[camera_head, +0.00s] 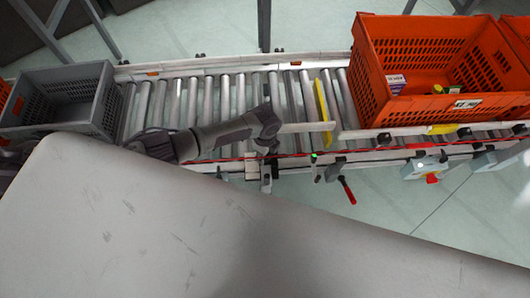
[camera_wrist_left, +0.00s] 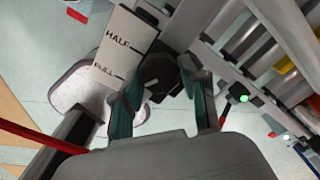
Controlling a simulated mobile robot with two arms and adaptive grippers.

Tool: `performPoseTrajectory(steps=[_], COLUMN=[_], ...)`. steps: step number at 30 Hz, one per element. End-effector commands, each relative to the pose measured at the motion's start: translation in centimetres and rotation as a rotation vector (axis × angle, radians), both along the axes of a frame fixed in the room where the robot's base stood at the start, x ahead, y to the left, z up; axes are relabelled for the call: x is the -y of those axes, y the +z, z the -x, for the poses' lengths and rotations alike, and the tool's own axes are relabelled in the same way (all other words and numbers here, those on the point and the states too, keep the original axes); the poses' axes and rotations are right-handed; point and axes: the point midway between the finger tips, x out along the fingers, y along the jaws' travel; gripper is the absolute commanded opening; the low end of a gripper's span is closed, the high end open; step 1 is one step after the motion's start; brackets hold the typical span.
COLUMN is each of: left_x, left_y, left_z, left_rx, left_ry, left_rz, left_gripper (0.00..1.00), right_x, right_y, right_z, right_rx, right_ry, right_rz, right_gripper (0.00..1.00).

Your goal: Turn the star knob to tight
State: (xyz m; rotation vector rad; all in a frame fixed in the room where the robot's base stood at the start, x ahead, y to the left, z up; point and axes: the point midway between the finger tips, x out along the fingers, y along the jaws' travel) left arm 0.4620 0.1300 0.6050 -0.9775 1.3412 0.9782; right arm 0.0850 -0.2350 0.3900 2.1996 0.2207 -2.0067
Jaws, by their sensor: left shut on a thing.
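The star knob (camera_wrist_left: 160,72) is a dark, lobed knob in the left wrist view, beside a white plate (camera_wrist_left: 122,45) marked HALF and another word that looks like FULL. My left gripper (camera_wrist_left: 163,82) has its teal-padded fingers on both sides of the knob and is shut on it. In the head view my left gripper (camera_head: 268,145) reaches in from the left to the near rail of the conveyor; the knob is hard to make out there. My right gripper is not in view.
The roller conveyor (camera_head: 232,97) carries a grey crate (camera_head: 110,100) at left and an orange tote (camera_head: 400,110) with small items at right. A yellow bar (camera_head: 321,100) stands across the rollers. A red-handled lever (camera_head: 347,190) and a box with a red button (camera_head: 431,178) hang at the near rail.

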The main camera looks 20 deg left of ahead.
Motion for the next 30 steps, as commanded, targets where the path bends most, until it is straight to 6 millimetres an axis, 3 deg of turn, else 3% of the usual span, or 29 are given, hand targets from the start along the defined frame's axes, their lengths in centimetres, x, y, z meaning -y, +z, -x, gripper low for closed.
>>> performPoseTrajectory(steps=[8,9,13,24,30], left_x=[0.0,0.0,0.0,0.0,0.0], left_y=[0.0,0.0,0.0,0.2,2.6], left_z=[0.0,0.0,0.0,0.0,-0.1], left_rx=[0.001,0.001,0.001,0.001,0.004], left_ry=[-0.004,-0.004,-0.003,-0.001,-0.003], left_rz=[-0.001,-0.001,-0.001,0.000,0.002], left_gripper=[0.08,0.45,0.66,0.68,0.68], right_x=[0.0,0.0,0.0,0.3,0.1], right_y=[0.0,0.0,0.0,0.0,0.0], right_z=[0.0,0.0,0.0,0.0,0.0], right_rx=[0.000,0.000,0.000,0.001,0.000], right_ry=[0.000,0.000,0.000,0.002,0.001], right_rz=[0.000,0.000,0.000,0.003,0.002], right_gripper=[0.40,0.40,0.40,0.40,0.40])
